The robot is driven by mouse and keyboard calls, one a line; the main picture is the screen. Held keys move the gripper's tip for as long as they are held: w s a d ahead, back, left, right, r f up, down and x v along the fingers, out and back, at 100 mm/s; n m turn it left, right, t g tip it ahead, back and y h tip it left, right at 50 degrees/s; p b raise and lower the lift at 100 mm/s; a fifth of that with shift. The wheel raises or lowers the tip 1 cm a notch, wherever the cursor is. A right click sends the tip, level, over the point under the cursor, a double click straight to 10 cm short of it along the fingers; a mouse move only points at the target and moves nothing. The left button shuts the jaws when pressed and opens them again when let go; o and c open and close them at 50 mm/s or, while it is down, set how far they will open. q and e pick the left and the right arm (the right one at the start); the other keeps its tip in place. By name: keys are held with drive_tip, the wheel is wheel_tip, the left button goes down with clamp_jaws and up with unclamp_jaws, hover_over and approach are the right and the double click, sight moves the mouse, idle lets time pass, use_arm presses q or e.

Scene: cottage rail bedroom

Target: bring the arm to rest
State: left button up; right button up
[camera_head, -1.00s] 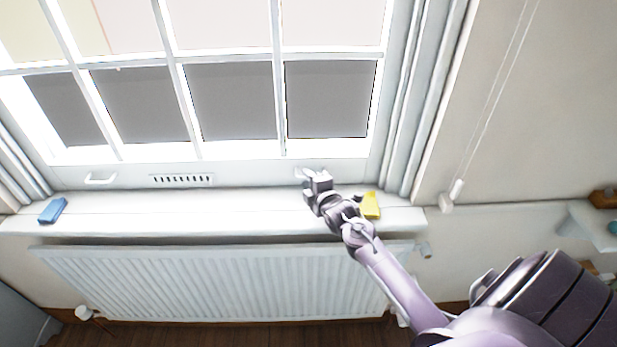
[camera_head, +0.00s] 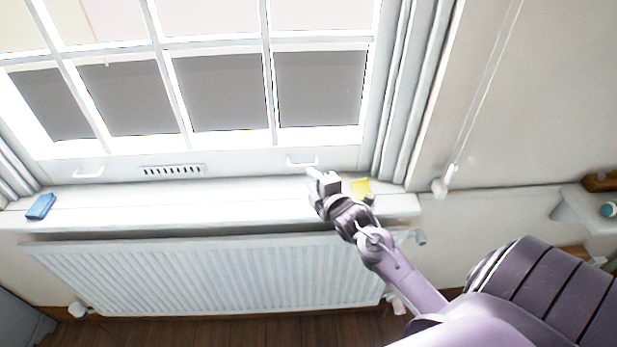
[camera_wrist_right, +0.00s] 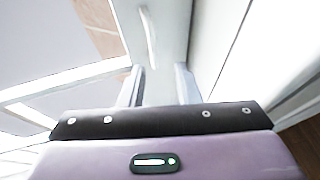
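My right arm comes in from the lower right in the head view. My right gripper (camera_head: 322,183) is over the right part of the white window sill (camera_head: 230,208), near its front edge. In the right wrist view its two fingers (camera_wrist_right: 160,86) stand apart with nothing between them, and a white sash handle (camera_wrist_right: 149,35) shows beyond them. A yellow block (camera_head: 361,187) lies on the sill just right of the gripper, partly hidden by the wrist. My left gripper is not in view.
A blue block (camera_head: 41,206) lies at the sill's left end. A white radiator (camera_head: 200,275) is below the sill. The sash has a right handle (camera_head: 302,162) close behind the gripper. A blind cord (camera_head: 446,184) hangs at the right, and a small shelf (camera_head: 590,212) is farther right.

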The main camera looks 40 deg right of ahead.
drive_tip(key=shift+s, duration=0.1)
idle(0.5)
drive_tip(key=s+a+m+g+y, duration=0.1)
drive_tip(key=s+a+m+g, duration=0.55)
drive_tip(key=s+a, duration=0.35)
drive_tip(key=s+a+m+g+y, duration=0.1)
drive_tip(key=s+a+m+g, duration=0.55)
drive_tip(key=s, duration=0.65)
wheel_tip(320, 180, down, 28)
drive_tip(key=a, duration=0.1)
drive_tip(key=s+d+f+g+b, duration=0.1)
drive_tip(key=s+d+f, duration=0.2)
drive_tip(key=s+f, duration=1.8)
drive_tip(key=shift+d+f+b, duration=0.15)
drive_tip(key=shift+b, duration=0.15)
drive_tip(key=shift+s, duration=0.1)
